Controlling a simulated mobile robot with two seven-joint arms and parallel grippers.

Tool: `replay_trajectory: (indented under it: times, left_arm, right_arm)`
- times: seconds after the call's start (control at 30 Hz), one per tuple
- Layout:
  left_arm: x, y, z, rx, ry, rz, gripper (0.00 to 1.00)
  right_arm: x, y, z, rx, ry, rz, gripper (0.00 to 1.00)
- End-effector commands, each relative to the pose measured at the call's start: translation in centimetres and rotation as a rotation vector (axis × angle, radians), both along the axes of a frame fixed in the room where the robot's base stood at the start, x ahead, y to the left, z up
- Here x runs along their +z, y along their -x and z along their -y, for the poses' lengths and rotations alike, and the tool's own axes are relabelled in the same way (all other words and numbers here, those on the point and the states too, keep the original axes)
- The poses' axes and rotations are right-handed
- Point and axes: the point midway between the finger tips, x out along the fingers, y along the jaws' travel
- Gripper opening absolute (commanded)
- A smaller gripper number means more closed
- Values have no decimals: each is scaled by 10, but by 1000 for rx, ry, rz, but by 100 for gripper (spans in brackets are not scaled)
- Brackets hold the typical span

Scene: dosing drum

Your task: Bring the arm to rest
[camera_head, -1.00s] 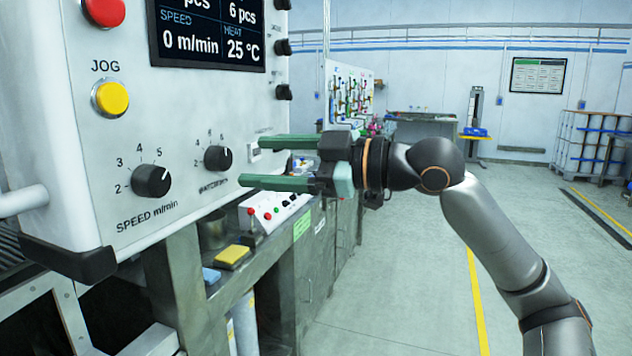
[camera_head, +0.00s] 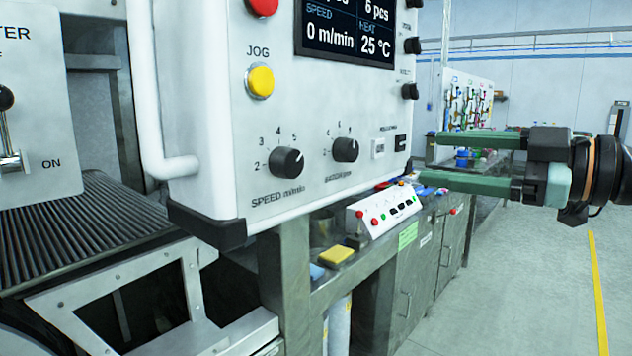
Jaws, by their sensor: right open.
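My right gripper (camera_head: 440,158) reaches in from the right edge. Its two green fingers point left and stand wide apart with nothing between them. The fingertips are to the right of the control panel (camera_head: 215,125), and a gap shows between them and the panel's edge. Most of my right arm is outside the picture. My left gripper is not in view.
The panel carries a yellow JOG button (camera_head: 260,82), a SPEED dial (camera_head: 286,162), a second dial (camera_head: 345,149) and a screen (camera_head: 348,30). A ribbed conveyor (camera_head: 85,228) is at left. A bench with a small control box (camera_head: 392,212) stands below. Floor at right is clear.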

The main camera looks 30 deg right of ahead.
Motion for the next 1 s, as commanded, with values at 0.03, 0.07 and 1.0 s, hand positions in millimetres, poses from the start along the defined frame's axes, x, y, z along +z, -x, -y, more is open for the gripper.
replay_trajectory:
  times: [0.03,0.07,1.0]
  left_arm:
    - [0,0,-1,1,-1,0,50]
    - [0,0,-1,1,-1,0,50]
    - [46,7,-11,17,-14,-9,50]
  right_arm:
    - [0,0,0,0,0,0,75]
    - [0,0,0,0,0,0,75]
    - [-503,-57,-35,-465,-373,-682,75]
